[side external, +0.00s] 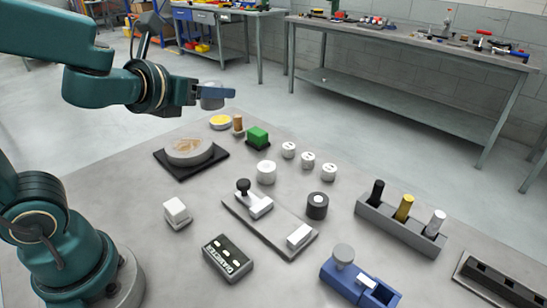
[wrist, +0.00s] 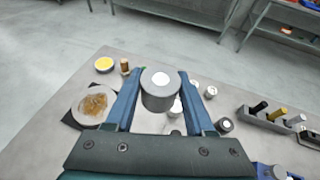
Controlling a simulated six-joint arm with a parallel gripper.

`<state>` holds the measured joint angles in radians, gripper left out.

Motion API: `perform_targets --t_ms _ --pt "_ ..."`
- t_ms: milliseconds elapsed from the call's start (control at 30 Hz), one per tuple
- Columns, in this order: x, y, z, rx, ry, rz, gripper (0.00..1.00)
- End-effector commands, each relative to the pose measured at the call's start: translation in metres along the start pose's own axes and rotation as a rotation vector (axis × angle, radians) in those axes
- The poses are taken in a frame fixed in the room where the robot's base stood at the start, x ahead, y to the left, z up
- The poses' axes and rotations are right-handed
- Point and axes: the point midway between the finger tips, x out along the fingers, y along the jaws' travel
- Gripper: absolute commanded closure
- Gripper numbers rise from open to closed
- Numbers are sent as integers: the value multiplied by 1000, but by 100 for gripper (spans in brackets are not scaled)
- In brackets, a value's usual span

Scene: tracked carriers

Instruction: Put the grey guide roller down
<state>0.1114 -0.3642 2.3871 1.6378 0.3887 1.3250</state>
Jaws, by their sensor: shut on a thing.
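The grey guide roller (wrist: 160,92), a short grey cylinder with a white centre on its end face, is between the two blue fingers of my gripper (wrist: 158,98) in the wrist view. The fingers are shut on its sides. In the side external view my gripper (side external: 212,97) holds the roller (side external: 213,88) in the air, above and behind the round stone-like disc. The fingers partly cover the roller there. Nothing is seen touching it from below.
A round disc (side external: 188,149) sits on a black mat. White rollers (side external: 308,160), a slide plate (side external: 272,228), a three-cylinder rack (side external: 398,228) and a blue fixture (side external: 358,284) stand rightward.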

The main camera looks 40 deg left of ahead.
Motion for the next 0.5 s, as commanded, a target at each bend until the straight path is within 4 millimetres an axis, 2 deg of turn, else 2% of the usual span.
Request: perform_targets --t_ms 100,300,500 --pt "-12 -8 0 23 -6 -66 100" --pt "-25 -27 -9 77 -2 -184 100" --pt "-27 -36 -16 103 1 -236 100"
